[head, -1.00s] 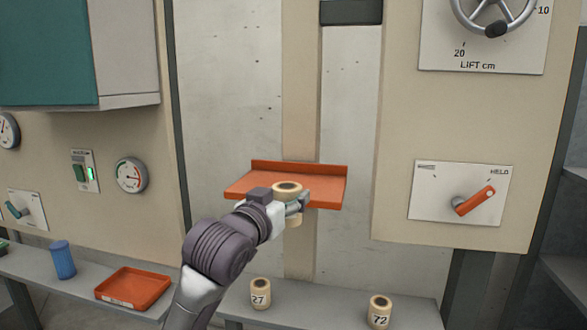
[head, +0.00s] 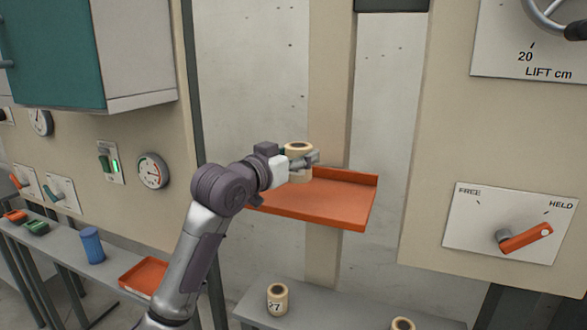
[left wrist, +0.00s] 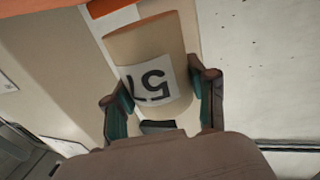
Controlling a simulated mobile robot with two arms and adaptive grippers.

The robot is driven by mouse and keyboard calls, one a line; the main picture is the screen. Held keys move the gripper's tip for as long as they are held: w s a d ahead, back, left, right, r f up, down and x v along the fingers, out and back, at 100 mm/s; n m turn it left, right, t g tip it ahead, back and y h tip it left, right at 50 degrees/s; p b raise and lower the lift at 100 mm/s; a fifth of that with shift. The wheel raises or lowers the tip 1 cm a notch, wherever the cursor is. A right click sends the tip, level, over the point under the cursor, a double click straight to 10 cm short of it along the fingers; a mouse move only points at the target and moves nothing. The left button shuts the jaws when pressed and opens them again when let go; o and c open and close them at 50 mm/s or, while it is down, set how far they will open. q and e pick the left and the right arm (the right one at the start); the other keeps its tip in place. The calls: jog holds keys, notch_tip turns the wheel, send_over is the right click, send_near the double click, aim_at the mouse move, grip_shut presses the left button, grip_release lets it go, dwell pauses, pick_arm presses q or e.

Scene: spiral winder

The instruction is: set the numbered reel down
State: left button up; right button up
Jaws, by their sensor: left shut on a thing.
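The numbered reel (head: 298,148) is a pale cylinder with a dark hole in its top. My left gripper (head: 306,161) is shut around its side and holds it upright. In the head view it appears over the back left part of the orange tray (head: 325,200); I cannot tell whether its hidden base touches the tray. In the left wrist view the reel (left wrist: 150,45) sits between the two fingers of the left gripper (left wrist: 160,90). Its white label shows a 5 and a second digit partly cut off. My right gripper is not in view.
Below, a grey shelf (head: 350,312) bears a reel marked with a 7 (head: 277,300) and another reel (head: 402,325). A red tray (head: 142,275) and blue cylinder (head: 92,246) stand at left. An orange lever (head: 527,238) points toward HELD. Most of the orange tray is bare.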

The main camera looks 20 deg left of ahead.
aim_at(293, 175)
pick_arm(q)
jog(key=shift+w+a+f+p, duration=0.4)
jog(key=shift+a+f, duration=0.3)
jog(key=shift+f, duration=0.15)
notch_tip(293, 175, down, 2)
jog(key=shift+f+p, duration=0.15)
jog(key=shift+p, duration=0.3)
jog(key=shift+f, duration=0.6)
jog(key=o, duration=1.2)
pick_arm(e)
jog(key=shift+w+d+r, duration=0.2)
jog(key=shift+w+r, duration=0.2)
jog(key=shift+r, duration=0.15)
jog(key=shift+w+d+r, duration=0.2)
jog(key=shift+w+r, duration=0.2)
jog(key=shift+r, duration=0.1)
pick_arm(q)
jog(key=shift+s+r, duration=0.1)
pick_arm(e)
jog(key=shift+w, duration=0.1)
pick_arm(q)
jog(key=shift+b+v, duration=2.1)
jog(key=shift+v, duration=3.85)
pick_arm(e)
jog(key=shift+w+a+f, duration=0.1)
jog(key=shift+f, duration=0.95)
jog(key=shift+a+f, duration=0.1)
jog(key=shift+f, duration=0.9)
